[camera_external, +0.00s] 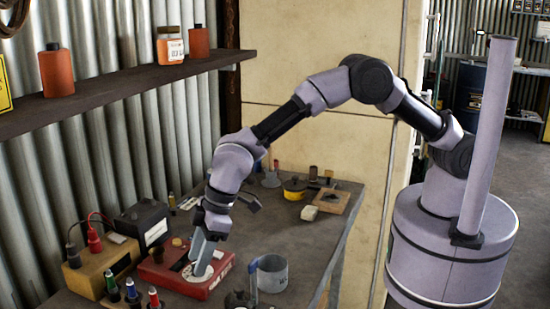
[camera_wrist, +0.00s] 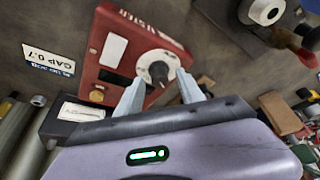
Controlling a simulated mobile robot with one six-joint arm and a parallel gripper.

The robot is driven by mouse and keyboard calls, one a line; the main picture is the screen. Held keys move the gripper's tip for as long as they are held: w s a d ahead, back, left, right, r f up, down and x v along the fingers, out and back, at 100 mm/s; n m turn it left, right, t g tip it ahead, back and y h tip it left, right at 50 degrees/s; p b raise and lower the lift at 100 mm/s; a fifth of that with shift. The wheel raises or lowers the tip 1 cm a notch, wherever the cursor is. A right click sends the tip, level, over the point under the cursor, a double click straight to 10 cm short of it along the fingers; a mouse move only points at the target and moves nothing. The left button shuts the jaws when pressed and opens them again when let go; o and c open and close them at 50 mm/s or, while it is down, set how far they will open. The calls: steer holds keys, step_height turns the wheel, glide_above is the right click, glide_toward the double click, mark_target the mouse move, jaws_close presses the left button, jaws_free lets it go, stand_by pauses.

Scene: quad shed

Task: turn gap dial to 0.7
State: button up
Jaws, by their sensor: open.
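A red tester box (camera_external: 178,277) lies on the bench in the external view and also shows in the wrist view (camera_wrist: 112,48). Its white round dial (camera_wrist: 145,62) carries a dark pointer knob (camera_wrist: 158,71). The dial's markings are too small to read. My gripper (camera_wrist: 160,78) is open, with one pale finger on each side of the knob; I cannot tell whether either touches it. In the external view my gripper (camera_external: 203,262) points down over the dial and partly hides it. A white label reading "GAP 0.7" (camera_wrist: 48,60) shows left of the box in the wrist view.
A yellow box with leads (camera_external: 98,268) and a black battery-like box (camera_external: 145,222) stand left of the tester. A grey metal cup (camera_external: 272,274) stands to its right. A shelf (camera_external: 120,90) with bottles runs above. The bench middle (camera_external: 275,225) is fairly clear.

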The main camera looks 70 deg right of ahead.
jaws_close()
steer(key=shift+m, duration=0.3)
steer(key=m, duration=0.2)
steer(key=m+t+h+b, duration=0.1)
steer(key=shift+a+f+m, duration=0.15)
steer(key=shift+a+m, duration=0.05)
steer(key=shift+m, duration=0.2)
steer(key=m+h+b, duration=0.1)
steer(key=m, duration=0.2)
steer(key=shift+a+m+h+b, duration=0.1)
steer(key=shift+m+h+b, duration=0.2)
steer(key=shift+h, duration=0.1)
steer(key=m, duration=0.1)
steer(key=m+h+p, duration=0.1)
steer(key=m, duration=0.1)
steer(key=shift+r+m, duration=0.2)
steer(key=shift+m, duration=0.1)
steer(key=shift+a+m+h+p, duration=0.15)
steer(key=shift+m+h+p, duration=0.85)
steer(key=shift+m+p, duration=0.75)
steer(key=shift+f+m+g, duration=0.1)
steer(key=shift+m+g, duration=0.2)
steer(key=shift+m, duration=0.15)
